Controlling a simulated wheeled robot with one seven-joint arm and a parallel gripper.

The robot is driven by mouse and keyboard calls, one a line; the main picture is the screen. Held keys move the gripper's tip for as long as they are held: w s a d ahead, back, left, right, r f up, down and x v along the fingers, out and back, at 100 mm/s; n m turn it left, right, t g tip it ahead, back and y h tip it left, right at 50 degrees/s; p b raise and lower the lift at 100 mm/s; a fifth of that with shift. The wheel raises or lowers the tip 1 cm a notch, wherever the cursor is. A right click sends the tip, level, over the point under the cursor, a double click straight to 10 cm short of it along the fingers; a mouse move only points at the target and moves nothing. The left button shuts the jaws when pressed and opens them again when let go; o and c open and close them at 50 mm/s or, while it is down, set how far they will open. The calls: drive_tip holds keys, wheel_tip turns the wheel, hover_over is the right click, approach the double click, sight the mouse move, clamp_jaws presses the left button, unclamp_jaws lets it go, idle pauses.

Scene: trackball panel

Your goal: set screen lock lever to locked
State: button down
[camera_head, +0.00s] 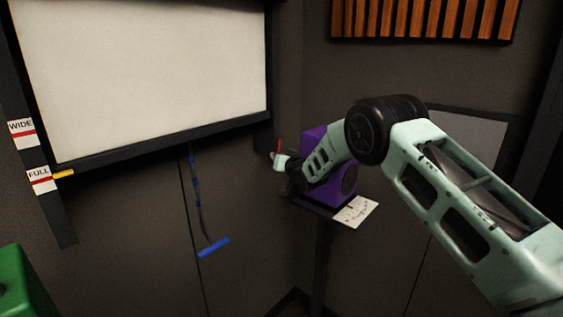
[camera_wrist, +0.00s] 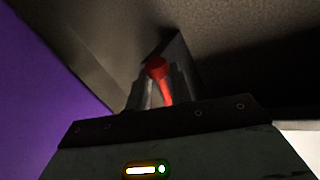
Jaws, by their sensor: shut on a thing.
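The screen lock lever is a small red lever with a round knob, between my fingers in the wrist view (camera_wrist: 156,68). My gripper (camera_wrist: 160,88) is shut on it, with a finger on each side of the red stem. In the head view a thin red tip of the lever (camera_head: 279,146) shows just above my gripper (camera_head: 277,159), right of the screen's lower corner. The lever's base and any lock markings are hidden by my gripper and arm.
A purple box (camera_head: 344,195) stands on a post behind my forearm, with a white sheet (camera_head: 356,211) at its front. The large screen (camera_head: 150,80) hangs at left, with a blue pull handle (camera_head: 213,248) below. A green object (camera_head: 22,285) is at lower left.

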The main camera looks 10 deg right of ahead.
drive_tip(key=r+m+g, duration=0.1)
drive_tip(key=m, duration=0.1)
drive_tip(key=s+a+r+m+g+y+b, duration=0.1)
drive_tip(key=m, duration=0.2)
drive_tip(key=a+r+m+g+y+b, duration=0.1)
drive_tip(key=r+m, duration=0.1)
drive_tip(key=shift+s+a+g, duration=0.1)
drive_tip(key=shift+s+g, duration=0.25)
drive_tip(key=shift+g, duration=0.05)
drive_tip(key=shift+a+r+m+g+y+b, duration=0.1)
drive_tip(key=shift+r+m+g+y+b, duration=0.3)
drive_tip(key=shift+r+m+g+y, duration=0.6)
drive_tip(key=shift+f+m+t+h, duration=0.1)
drive_tip(key=shift+m+t+h, duration=0.2)
drive_tip(key=shift+t, duration=0.1)
drive_tip(key=c, duration=1.5)
unclamp_jaws()
